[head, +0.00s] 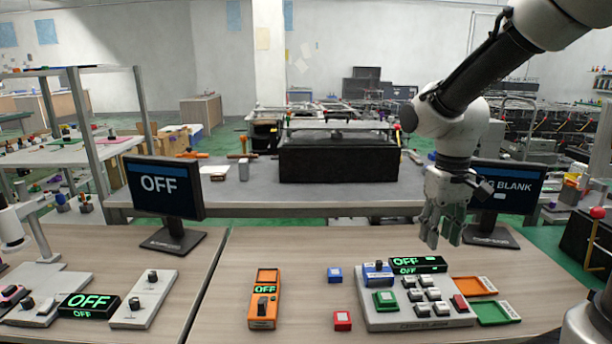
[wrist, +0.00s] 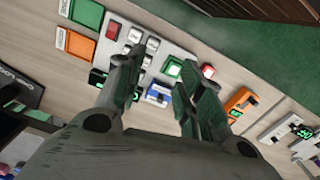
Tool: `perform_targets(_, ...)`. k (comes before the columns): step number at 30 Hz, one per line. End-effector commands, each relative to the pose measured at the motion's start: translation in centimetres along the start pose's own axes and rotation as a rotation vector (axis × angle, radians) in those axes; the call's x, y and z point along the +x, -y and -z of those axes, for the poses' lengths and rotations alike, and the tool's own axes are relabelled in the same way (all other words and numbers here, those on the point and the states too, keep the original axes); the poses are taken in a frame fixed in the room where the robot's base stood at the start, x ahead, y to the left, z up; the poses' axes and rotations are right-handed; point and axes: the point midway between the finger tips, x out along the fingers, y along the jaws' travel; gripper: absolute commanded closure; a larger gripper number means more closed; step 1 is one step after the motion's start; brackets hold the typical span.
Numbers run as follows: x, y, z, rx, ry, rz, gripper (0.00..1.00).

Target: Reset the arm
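My arm comes in from the upper right in the head view, and my gripper (head: 443,238) hangs pointing down above the back of a grey button panel (head: 418,323). In the wrist view my gripper (wrist: 155,75) has its two fingers apart, with a gap between them and nothing held. The panel carries a green button (head: 385,299), a blue switch block (head: 377,272), several white buttons, a red button (head: 460,303) and a small display reading OFF (head: 418,264). My gripper touches none of these.
An orange switch box (head: 263,310) stands left of the panel. A blue block (head: 334,274) and a red block (head: 342,320) sit between them. Orange (head: 473,286) and green (head: 497,312) trays lie at right. Monitors stand at left (head: 164,187) and behind my gripper (head: 510,188).

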Motion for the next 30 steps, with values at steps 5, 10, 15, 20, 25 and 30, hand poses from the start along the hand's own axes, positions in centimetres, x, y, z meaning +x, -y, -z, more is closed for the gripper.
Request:
perform_targets(5, -3.4, -2.4, -7.5, 0.036, -0.12, 0.002, 0.62)
perform_targets(10, -5.2, -3.8, -12.6, 0.1, -0.254, -0.006, 0.62)
perform_targets(15, -7.0, -4.6, -14.6, 0.149, -0.371, -0.019, 0.62)
perform_targets(20, -7.9, -5.0, -15.1, 0.173, -0.413, -0.026, 0.62)
perform_targets(25, -7.8, -5.0, -15.1, 0.174, -0.409, -0.026, 0.62)
perform_targets(30, -7.8, -5.0, -15.1, 0.174, -0.409, -0.026, 0.62)
